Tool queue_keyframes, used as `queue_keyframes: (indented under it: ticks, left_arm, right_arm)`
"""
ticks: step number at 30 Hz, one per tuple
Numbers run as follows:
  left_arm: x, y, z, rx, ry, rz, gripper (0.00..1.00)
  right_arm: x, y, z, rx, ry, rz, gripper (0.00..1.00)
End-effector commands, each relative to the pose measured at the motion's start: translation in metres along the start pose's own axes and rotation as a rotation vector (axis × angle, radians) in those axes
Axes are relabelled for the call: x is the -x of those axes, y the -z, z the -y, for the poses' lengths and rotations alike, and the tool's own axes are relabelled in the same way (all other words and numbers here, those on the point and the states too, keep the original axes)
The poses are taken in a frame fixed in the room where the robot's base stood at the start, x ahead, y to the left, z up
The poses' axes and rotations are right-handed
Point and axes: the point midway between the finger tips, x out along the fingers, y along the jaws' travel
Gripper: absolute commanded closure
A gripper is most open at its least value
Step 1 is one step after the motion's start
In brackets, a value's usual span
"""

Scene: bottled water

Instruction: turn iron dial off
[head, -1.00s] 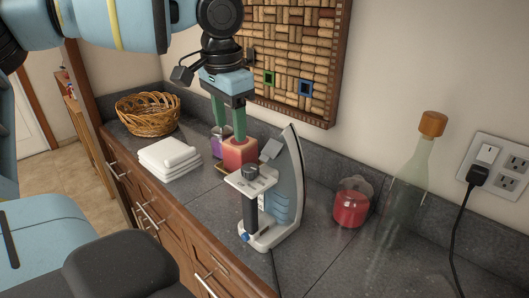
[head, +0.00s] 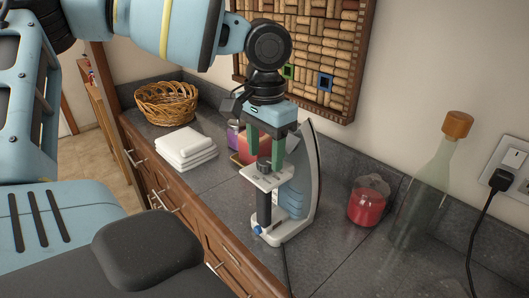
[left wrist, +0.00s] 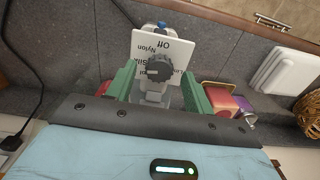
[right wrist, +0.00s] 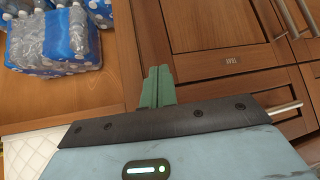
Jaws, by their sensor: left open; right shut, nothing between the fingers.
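The iron (head: 296,196) stands upright on its heel on the dark counter, its soleplate facing right. Its dial (head: 264,164) is a dark knob on a light plate near the top. In the left wrist view the dial (left wrist: 158,70) sits on a white plate with the words "Off" and "Nylon" on it. My left gripper (head: 266,160) points down over the dial, its green fingers apart on either side of it. My right gripper (right wrist: 157,75) shows only in the right wrist view, shut and empty, in front of wooden cabinet fronts.
Folded white towels (head: 186,148) and a wicker basket (head: 166,102) lie left of the iron. A pink-red candle (head: 251,148) stands close behind it. A red jar (head: 368,203) and a glass bottle (head: 428,190) stand to the right. Packed water bottles (right wrist: 52,38) show in the right wrist view.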

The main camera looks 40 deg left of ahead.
Motion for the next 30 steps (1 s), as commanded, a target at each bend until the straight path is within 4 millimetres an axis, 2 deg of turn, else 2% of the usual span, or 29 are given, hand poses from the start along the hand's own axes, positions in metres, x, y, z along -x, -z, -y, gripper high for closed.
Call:
queue_keyframes:
  ticks: [4, 12, 23, 30]
  left_arm:
    - [-0.0088, -0.0004, -0.0004, 0.000, -0.001, 0.000, 0.48]
    - [-0.0103, -0.0002, -0.0002, 0.000, -0.001, -0.001, 0.48]
    - [-0.0099, -0.0001, -0.0001, 0.000, -0.001, -0.001, 0.92]
    - [-0.0102, 0.0001, -0.0001, -0.024, -0.001, -0.001, 0.92]
  right_arm:
    - [0.0004, 0.0001, -0.0015, 0.006, 0.000, 0.000, 1.00]
    - [0.0005, -0.0007, -0.0021, 0.009, 0.000, 0.001, 1.00]
    - [0.0002, -0.0005, -0.0005, 0.001, -0.001, 0.001, 1.00]
    - [-0.0003, -0.0013, 0.0015, -0.007, -0.001, 0.002, 1.00]
